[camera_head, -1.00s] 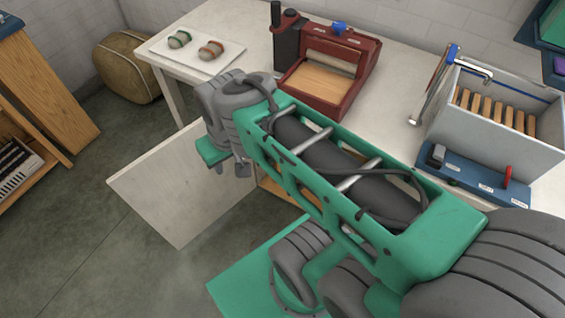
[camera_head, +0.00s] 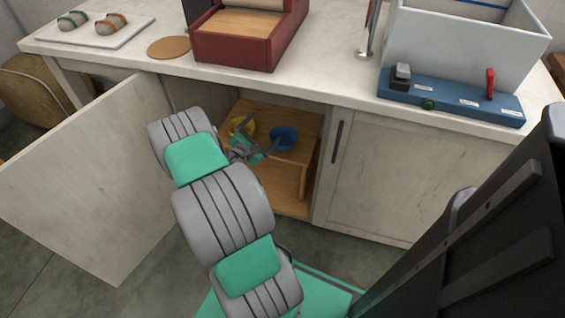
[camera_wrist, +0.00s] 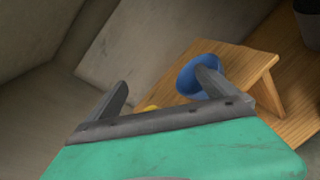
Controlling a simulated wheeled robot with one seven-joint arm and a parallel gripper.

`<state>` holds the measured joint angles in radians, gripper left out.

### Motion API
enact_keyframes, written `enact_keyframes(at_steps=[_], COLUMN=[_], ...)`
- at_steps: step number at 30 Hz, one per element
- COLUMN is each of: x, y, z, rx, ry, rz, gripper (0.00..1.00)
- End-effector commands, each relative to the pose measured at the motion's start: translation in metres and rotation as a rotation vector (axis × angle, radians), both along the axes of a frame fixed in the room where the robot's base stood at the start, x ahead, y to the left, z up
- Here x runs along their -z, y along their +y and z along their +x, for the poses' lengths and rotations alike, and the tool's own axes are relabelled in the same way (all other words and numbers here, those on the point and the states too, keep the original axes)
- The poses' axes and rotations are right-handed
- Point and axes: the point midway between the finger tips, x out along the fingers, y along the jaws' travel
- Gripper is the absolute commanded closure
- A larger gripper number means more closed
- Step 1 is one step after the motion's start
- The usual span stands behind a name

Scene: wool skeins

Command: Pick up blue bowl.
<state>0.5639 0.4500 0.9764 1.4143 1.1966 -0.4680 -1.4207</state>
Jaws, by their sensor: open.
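The blue bowl (camera_head: 283,138) sits on a small wooden shelf (camera_head: 283,113) inside the open cabinet under the counter. In the wrist view the bowl (camera_wrist: 196,72) is beyond my right finger, which covers part of it. My gripper (camera_head: 262,141) is inside the cabinet opening, just left of the bowl. In the wrist view my gripper (camera_wrist: 160,90) has its two fingers spread wide with nothing held between them. I cannot tell whether the right finger touches the bowl.
A yellow bowl (camera_head: 241,126) stands left of the blue one, partly hidden by my arm. The open cabinet door (camera_head: 90,180) stands at the left and a closed door (camera_head: 385,175) at the right. The counter (camera_head: 330,75) above holds a red box (camera_head: 240,50) and a grey bin (camera_head: 460,45).

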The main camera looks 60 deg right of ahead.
Motion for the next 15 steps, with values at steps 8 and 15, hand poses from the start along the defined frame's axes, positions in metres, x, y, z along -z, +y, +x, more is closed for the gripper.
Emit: enact_keyframes(at_steps=[8, 15], x=[0.090, 0.088], y=[-0.006, -0.024], z=[-0.044, -0.041], rx=[-0.158, -0.162], ry=[0.577, 0.586], rz=[-0.206, -0.207], gripper=[0.00, 0.00])
